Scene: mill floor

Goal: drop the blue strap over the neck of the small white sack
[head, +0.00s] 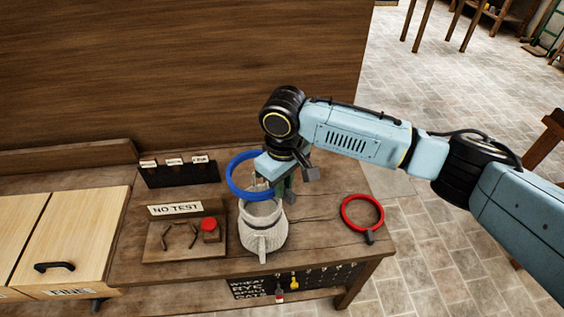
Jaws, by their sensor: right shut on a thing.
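The small white sack (262,232) stands on the wooden table, its top just below my right gripper (284,186). My right gripper is shut on the blue strap (232,178), a stiff-looking ring. The strap is held tilted at the top of the sack, mostly toward its back left. My left gripper is not in view.
A red ring (347,222) lies on the table to the right of the sack. A "NO TEST" stand (185,240) with a red knob is to the left. A dark card rack (180,173) stands behind. A labelled hook board (300,280) hangs at the table's front.

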